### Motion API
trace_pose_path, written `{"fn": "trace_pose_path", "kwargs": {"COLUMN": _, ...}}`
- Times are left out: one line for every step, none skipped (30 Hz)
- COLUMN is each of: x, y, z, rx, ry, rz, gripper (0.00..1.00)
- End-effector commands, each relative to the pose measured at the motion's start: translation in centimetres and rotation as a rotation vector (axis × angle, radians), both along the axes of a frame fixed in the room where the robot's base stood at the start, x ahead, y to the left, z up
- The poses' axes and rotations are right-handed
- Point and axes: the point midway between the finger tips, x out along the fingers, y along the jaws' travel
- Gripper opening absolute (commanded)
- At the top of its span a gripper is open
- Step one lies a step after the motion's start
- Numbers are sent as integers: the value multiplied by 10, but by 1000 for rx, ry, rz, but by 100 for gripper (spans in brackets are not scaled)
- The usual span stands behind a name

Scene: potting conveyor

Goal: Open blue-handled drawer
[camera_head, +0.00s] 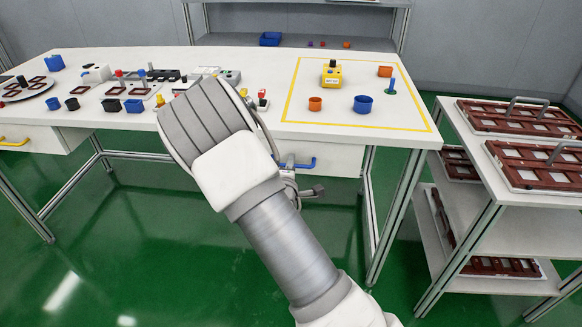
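The blue-handled drawer (336,160) is a white box front under the right part of the white table. Its blue handle (303,163) shows just right of my arm, and the drawer looks closed. My gripper (312,191) is mostly hidden behind my arm. Only a small grey part of it shows, close to the blue handle and a little below it in the picture. I cannot tell whether it touches the handle or whether its fingers are open.
A yellow-handled drawer (28,139) is under the table's left end. The white tabletop (265,68) holds small pots and devices. A white shelf rack (468,177) with brown trays stands at the right. Green floor (140,225) is clear in front of the table.

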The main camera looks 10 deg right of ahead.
Motion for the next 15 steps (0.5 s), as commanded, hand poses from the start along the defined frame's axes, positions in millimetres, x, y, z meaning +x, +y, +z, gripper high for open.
{"fn": "trace_pose_path", "kwargs": {"x": 1, "y": 0, "z": 0, "rx": 0, "ry": 0, "rz": 0, "gripper": 27}}
{"fn": "trace_pose_path", "kwargs": {"x": 1, "y": 0, "z": 0, "rx": 0, "ry": 0, "rz": 0, "gripper": 27}}
{"fn": "trace_pose_path", "kwargs": {"x": 1, "y": 0, "z": 0, "rx": 0, "ry": 0, "rz": 0, "gripper": 27}}
{"fn": "trace_pose_path", "kwargs": {"x": 1, "y": 0, "z": 0, "rx": 0, "ry": 0, "rz": 0, "gripper": 27}}
{"fn": "trace_pose_path", "kwargs": {"x": 1, "y": 0, "z": 0, "rx": 0, "ry": 0, "rz": 0, "gripper": 27}}
{"fn": "trace_pose_path", "kwargs": {"x": 1, "y": 0, "z": 0, "rx": 0, "ry": 0, "rz": 0, "gripper": 27}}
{"fn": "trace_pose_path", "kwargs": {"x": 1, "y": 0, "z": 0, "rx": 0, "ry": 0, "rz": 0, "gripper": 27}}
{"fn": "trace_pose_path", "kwargs": {"x": 0, "y": 0, "z": 0, "rx": 0, "ry": 0, "rz": 0, "gripper": 21}}
{"fn": "trace_pose_path", "kwargs": {"x": 0, "y": 0, "z": 0, "rx": 0, "ry": 0, "rz": 0, "gripper": 14}}
{"fn": "trace_pose_path", "kwargs": {"x": 0, "y": 0, "z": 0, "rx": 0, "ry": 0, "rz": 0, "gripper": 9}}
{"fn": "trace_pose_path", "kwargs": {"x": 0, "y": 0, "z": 0, "rx": 0, "ry": 0, "rz": 0, "gripper": 3}}
{"fn": "trace_pose_path", "kwargs": {"x": 0, "y": 0, "z": 0, "rx": 0, "ry": 0, "rz": 0, "gripper": 0}}
{"fn": "trace_pose_path", "kwargs": {"x": 0, "y": 0, "z": 0, "rx": 0, "ry": 0, "rz": 0, "gripper": 0}}
{"fn": "trace_pose_path", "kwargs": {"x": 0, "y": 0, "z": 0, "rx": 0, "ry": 0, "rz": 0, "gripper": 0}}
{"fn": "trace_pose_path", "kwargs": {"x": 0, "y": 0, "z": 0, "rx": 0, "ry": 0, "rz": 0, "gripper": 0}}
